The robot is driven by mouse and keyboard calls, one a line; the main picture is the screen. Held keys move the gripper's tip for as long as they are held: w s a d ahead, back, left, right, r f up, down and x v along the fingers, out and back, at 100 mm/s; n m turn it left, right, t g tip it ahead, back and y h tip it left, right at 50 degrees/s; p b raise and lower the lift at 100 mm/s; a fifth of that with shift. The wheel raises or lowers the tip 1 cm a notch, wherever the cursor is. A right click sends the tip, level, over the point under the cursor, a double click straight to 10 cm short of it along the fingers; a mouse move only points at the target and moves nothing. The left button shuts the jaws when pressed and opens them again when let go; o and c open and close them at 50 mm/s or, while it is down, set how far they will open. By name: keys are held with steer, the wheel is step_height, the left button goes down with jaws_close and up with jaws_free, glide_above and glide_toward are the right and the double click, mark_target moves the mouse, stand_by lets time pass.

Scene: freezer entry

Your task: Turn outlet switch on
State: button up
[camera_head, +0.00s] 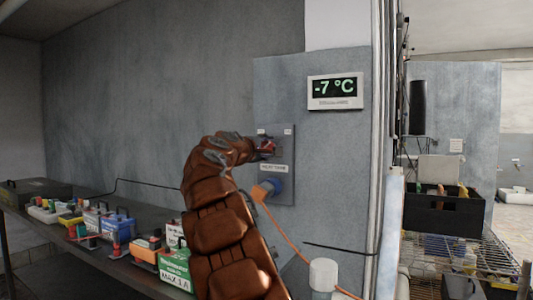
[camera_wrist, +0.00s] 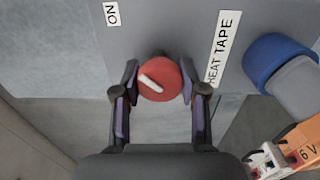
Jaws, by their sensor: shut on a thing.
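The outlet switch is a red round knob (camera_wrist: 168,72) with a white mark, on a grey panel (camera_wrist: 148,28) in the wrist view. The white mark lies slanted, from upper left to lower right in that view. My gripper (camera_wrist: 158,79) has a finger on each side of the knob and is shut on it. An "ON" label (camera_wrist: 111,13) sits at upper left, and a "HEAT TAPE" label (camera_wrist: 223,47) is to the right. In the head view my gripper (camera_head: 264,148) reaches the wall panel (camera_head: 288,189) and partly hides the knob.
A blue socket (camera_head: 277,186) with an orange plug and cable (camera_head: 275,222) is below the switch. A "-7 °C" display (camera_head: 335,91) hangs above. A shelf with several battery-like boxes (camera_head: 118,223) is at left. A wire rack with a black crate (camera_head: 443,214) stands at right.

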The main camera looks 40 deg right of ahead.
steer(key=shift+f, duration=0.1)
stand_by(0.3)
steer(key=o, duration=1.2)
steer(key=shift+c, duration=0.2)
steer(key=v, duration=1.2)
